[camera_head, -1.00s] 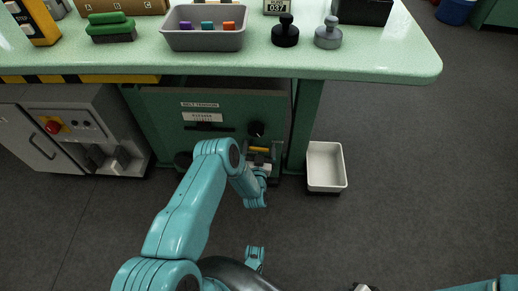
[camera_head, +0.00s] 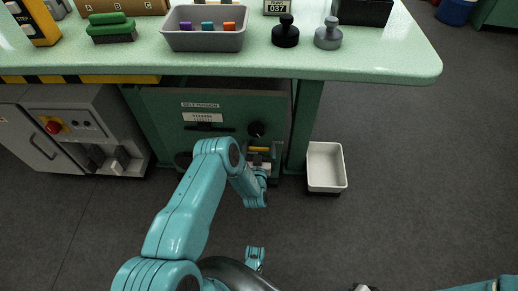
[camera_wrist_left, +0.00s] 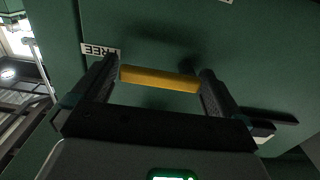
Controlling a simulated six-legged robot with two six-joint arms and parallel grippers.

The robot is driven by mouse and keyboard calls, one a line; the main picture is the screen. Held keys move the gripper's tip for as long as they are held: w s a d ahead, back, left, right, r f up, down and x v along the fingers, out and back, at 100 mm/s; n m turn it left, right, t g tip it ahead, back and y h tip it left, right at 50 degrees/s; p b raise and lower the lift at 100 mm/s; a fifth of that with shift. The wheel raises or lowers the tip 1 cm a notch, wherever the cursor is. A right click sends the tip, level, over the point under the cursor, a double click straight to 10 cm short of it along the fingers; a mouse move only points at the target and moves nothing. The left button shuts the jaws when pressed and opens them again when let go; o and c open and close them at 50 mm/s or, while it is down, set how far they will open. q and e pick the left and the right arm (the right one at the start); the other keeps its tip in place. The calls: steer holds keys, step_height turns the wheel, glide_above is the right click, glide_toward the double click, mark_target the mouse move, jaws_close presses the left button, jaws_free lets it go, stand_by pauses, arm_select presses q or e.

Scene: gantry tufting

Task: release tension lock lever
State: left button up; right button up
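A yellow bar (camera_head: 259,149), seemingly the lever's handle, sits low on the green panel (camera_head: 160,110) marked BELT TENSION, under the bench. In the left wrist view the yellow bar (camera_wrist_left: 160,79) spans the gap between the two dark fingers of my left gripper (camera_wrist_left: 158,80). The fingers are wide apart, one near each visible end of the bar. I cannot tell whether they touch it. A FREE label (camera_wrist_left: 100,51) appears upside down beside the left finger. In the head view my left gripper (camera_head: 260,163) is just below the bar, partly hidden by its wrist.
A black knob (camera_head: 256,129) is on the panel above the bar. A white bin (camera_head: 326,165) stands on the floor to the right. A grey control cabinet (camera_head: 75,130) is at left. The bench top (camera_head: 385,65) overhangs the panel.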

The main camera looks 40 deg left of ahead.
arm_select(q)
steer(key=p+v, duration=1.1)
steer(key=v, duration=0.5)
steer(key=shift+s, duration=0.25)
